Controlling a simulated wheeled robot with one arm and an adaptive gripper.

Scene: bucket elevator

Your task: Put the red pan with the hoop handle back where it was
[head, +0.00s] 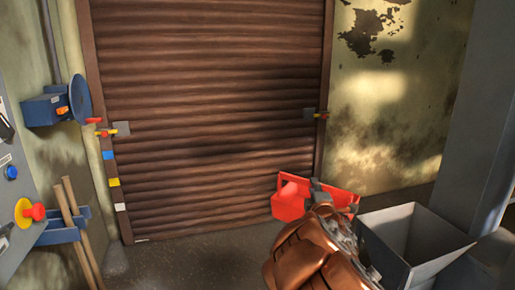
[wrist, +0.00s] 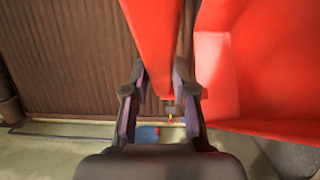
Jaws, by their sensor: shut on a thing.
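The red pan (head: 290,207) shows in the head view at the lower middle, in front of the foot of the brown shutter. My gripper (head: 318,185) is at the pan's top, with my arm covering part of its right side. In the wrist view, the fingers of my gripper (wrist: 158,92) are on either side of the red hoop handle (wrist: 154,35) and shut on it. The pan body (wrist: 245,105) fills the right of that view. I cannot tell whether the pan hangs clear of the floor.
A grey open hopper (head: 392,258) stands right of my arm, close to the pan. The closed brown shutter (head: 210,110) is behind. A control panel (head: 14,180) with knobs and a blue holder (head: 58,233) with wooden shafts are at left. Floor at lower middle-left is clear.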

